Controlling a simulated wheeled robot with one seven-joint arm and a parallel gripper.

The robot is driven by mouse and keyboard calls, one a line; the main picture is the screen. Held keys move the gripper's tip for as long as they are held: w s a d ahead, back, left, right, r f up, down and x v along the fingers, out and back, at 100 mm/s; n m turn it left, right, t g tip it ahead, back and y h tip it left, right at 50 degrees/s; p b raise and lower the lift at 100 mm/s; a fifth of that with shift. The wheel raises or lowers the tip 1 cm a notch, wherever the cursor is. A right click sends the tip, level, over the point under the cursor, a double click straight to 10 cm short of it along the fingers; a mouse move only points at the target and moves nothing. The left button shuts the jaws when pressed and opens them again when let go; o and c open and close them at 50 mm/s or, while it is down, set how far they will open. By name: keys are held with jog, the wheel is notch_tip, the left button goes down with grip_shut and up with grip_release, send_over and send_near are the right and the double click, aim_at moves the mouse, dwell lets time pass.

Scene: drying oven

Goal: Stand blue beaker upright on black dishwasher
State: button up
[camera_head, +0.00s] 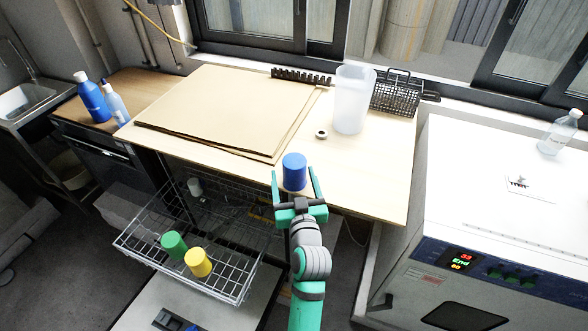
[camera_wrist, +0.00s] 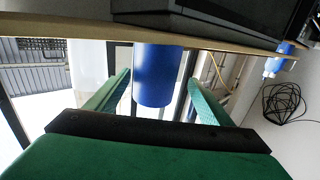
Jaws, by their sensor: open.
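The blue beaker (camera_head: 294,172) stands on the wooden tabletop near its front edge. Its upper end looks closed, as if it were upside down, but I cannot be sure. My gripper (camera_head: 294,180) is open, with one finger on each side of the beaker. In the wrist view the blue beaker (camera_wrist: 158,75) shows between the fingers, with gaps on both sides, and the picture appears inverted. Below the tabletop, a wire rack (camera_head: 238,293) is pulled out over a pale open door (camera_head: 150,297), apparently the dishwasher's. A green beaker (camera_head: 173,245) and a yellow beaker (camera_head: 198,262) are in the rack.
A tall translucent container (camera_head: 352,100), a small roll (camera_head: 321,134) and a black basket (camera_head: 397,96) stand behind the beaker. Brown boards (camera_head: 215,105) cover the table's left part. A white oven (camera_head: 490,190) stands at right. Blue bottles (camera_head: 93,100) stand at left.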

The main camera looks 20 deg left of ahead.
aim_at(292, 157)
jog(key=shift+x, duration=0.95)
jog(key=shift+w, duration=0.5)
jog(key=shift+x, duration=2.2)
jog(key=shift+d, duration=0.2)
jog(key=c, duration=1.2)
jog(key=shift+r, duration=0.1)
jog(key=shift+r, duration=0.55)
jog(key=s+r, duration=0.1)
jog(key=r, duration=0.1)
jog(key=s+d+r, duration=0.1)
jog(key=s+r, duration=0.1)
jog(key=r, duration=0.1)
jog(key=s+d+r, duration=0.1)
jog(key=r, duration=0.1)
jog(key=shift+s+r, duration=0.3)
jog(key=shift+r, duration=0.1)
jog(key=s+d+r, duration=0.3)
jog(key=s+r, duration=0.1)
jog(key=s, duration=0.4)
jog(key=shift+s+d, duration=0.2)
jog(key=shift+d, duration=0.05)
